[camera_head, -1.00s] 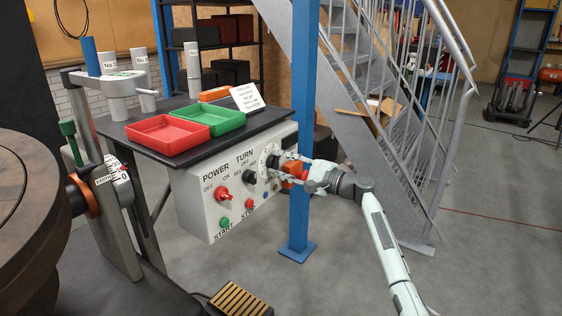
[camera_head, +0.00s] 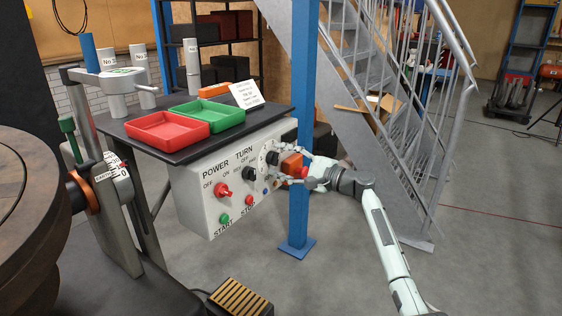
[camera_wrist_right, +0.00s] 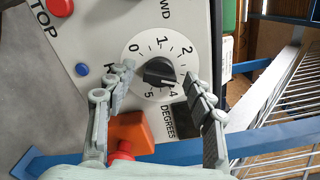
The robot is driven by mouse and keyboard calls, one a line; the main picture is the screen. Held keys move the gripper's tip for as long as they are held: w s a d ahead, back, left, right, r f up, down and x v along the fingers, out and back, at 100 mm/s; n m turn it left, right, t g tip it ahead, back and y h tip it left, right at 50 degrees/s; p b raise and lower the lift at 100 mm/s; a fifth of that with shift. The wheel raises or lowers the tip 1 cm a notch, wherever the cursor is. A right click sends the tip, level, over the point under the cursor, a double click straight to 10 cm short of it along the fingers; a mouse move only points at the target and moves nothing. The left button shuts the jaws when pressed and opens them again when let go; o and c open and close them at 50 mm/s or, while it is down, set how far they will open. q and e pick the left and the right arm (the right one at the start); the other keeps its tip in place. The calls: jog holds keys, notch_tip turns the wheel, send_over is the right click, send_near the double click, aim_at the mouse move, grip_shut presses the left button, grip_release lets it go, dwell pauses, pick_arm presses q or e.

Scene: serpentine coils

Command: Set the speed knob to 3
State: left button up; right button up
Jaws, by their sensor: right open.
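A black dial knob (camera_head: 272,158) sits on the white control box (camera_head: 190,207), right of the TURN switch. In the right wrist view the knob (camera_wrist_right: 159,72) has a white scale with 0, 1, 2, 4 and 5 readable; the 3 is not clear. The knob's bar lies across the dial, one end towards the 4 side; I cannot read its exact setting. My right gripper (camera_head: 282,165) is open at the box, its fingers (camera_wrist_right: 160,76) on either side of the knob. I cannot tell whether they touch it. My left gripper is not in view.
An orange block (camera_wrist_right: 131,130) with a red button lies between my right fingers, near the knob. The box also has a red POWER knob (camera_head: 222,190) and a black TURN switch (camera_head: 248,174). A blue post (camera_head: 303,120) stands close behind my right gripper.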

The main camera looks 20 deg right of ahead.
jog(key=v, duration=1.2)
jog(key=s+a+f+n+g+h, duration=0.15)
jog(key=s+f, duration=0.25)
jog(key=f, duration=0.6)
jog(key=s+a+f+n+g+h, duration=0.1)
jog(key=s+f+n+g+h, duration=0.2)
jog(key=f, duration=0.7)
jog(key=s+a+f+n+g+h, duration=0.15)
jog(key=s+f, duration=0.35)
jog(key=f, duration=0.5)
jog(key=s+f+n+g+h, duration=0.2)
jog(key=s+f, duration=0.4)
jog(key=s, duration=0.3)
jog(key=s+f+n+g+h, duration=0.2)
jog(key=s+f+n, duration=0.3)
jog(key=s, duration=0.4)
jog(key=s+f+n+g+h, duration=0.1)
jog(key=s+f+n+h, duration=0.1)
jog(key=s+f+n, duration=0.2)
jog(key=s+d+f, duration=0.1)
jog(key=s+f, duration=0.2)
jog(key=s, duration=0.2)
jog(key=shift+s+f+g, duration=0.25)
jog(key=shift+s+g, duration=0.1)
jog(key=shift+g, duration=0.05)
